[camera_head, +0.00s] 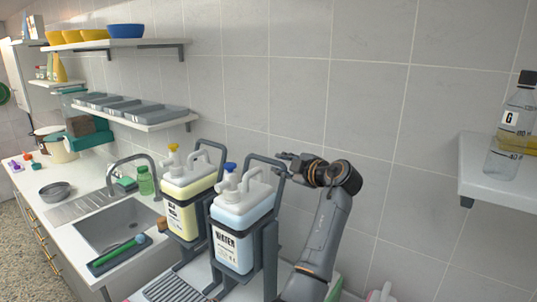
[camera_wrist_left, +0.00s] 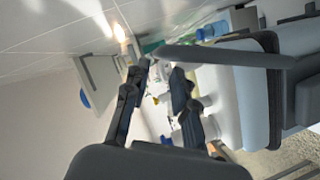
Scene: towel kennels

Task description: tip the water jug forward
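The water jug (camera_head: 234,243) is a pale blue-white container with a white pump and a "WATER" label. It stands upright in a dark tilting frame with a tall handle loop (camera_head: 263,157) behind it. My left gripper (camera_head: 281,163) is at the upper right corner of this loop. In the left wrist view its two fingers (camera_wrist_left: 163,72) are apart with a gap between them. A dark bar (camera_wrist_left: 225,56) crosses close by the fingertips; I cannot tell if they touch it. My right gripper is not in view.
A second jug (camera_head: 182,215) with yellowish liquid stands upright in its own frame just left. A sink (camera_head: 112,228) with a tap lies further left. Wall shelves (camera_head: 150,119) hold grey trays and bowls. A shelf (camera_head: 490,183) with a bottle juts out at right.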

